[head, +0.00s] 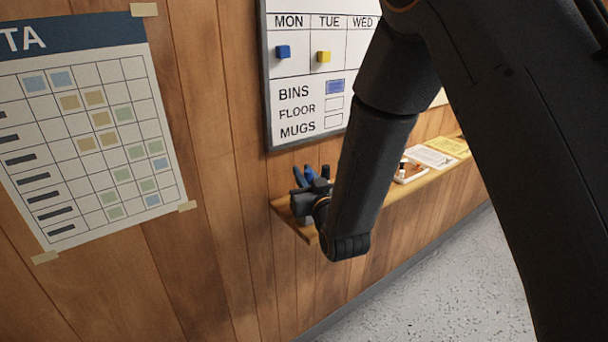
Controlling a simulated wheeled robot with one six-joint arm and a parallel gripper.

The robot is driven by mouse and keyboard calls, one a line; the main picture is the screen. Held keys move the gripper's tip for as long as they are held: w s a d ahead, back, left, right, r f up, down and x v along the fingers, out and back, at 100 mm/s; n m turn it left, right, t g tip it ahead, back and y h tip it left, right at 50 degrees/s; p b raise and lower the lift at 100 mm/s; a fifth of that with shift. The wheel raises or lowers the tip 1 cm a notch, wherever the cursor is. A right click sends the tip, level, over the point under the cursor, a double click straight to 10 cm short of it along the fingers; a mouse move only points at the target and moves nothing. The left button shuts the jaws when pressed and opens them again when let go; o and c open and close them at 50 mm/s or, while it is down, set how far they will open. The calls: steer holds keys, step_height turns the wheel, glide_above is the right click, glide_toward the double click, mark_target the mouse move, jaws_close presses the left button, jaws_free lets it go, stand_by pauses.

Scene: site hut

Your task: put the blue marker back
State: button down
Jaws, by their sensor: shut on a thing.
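My gripper (311,184) is at the left end of the wall shelf, mostly seen from behind and partly hidden by my own arm. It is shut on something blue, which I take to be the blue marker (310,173). Blue parts stick up between and beside the dark fingers. The lower part of the blue thing is hidden, so I cannot tell whether it touches the shelf (300,227).
A whiteboard (305,85) with a blue magnet (283,51) and a yellow magnet (323,57) hangs above the shelf. Further right on the shelf are a small tray (422,175) with small items, a white sheet (430,156) and a yellow sheet (447,146). A chart (90,130) is taped at left.

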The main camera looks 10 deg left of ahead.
steer(key=shift+f, duration=0.25)
steer(key=c, duration=1.7)
jaws_free()
steer(key=b+v, duration=0.3)
steer(key=v, duration=0.9)
steer(key=d+f+m+g+h, duration=0.25)
steer(key=d+f, duration=0.25)
steer(key=d, duration=0.3)
steer(key=d+f+m+g+h, duration=0.1)
steer(key=d+f+g+h, duration=0.3)
steer(key=d, duration=0.5)
steer(key=s+d+m+g+h, duration=0.1)
steer(key=s+d+g, duration=0.1)
steer(key=s+d, duration=0.2)
steer(key=s+d+g, duration=0.3)
steer(key=s+d, duration=0.2)
steer(key=s, duration=0.1)
steer(key=s+d+m+g+h, duration=0.1)
steer(key=s+d+g, duration=0.2)
steer(key=s+d, duration=0.1)
steer(key=shift+s+d+f+m+g+h, duration=0.15)
steer(key=shift+s+d+f+m+h, duration=0.05)
steer(key=shift+s, duration=0.25)
steer(key=shift+s+d+f+m+g+h, duration=0.1)
steer(key=shift+s+d+f+m+h, duration=0.1)
steer(key=shift+s, duration=0.25)
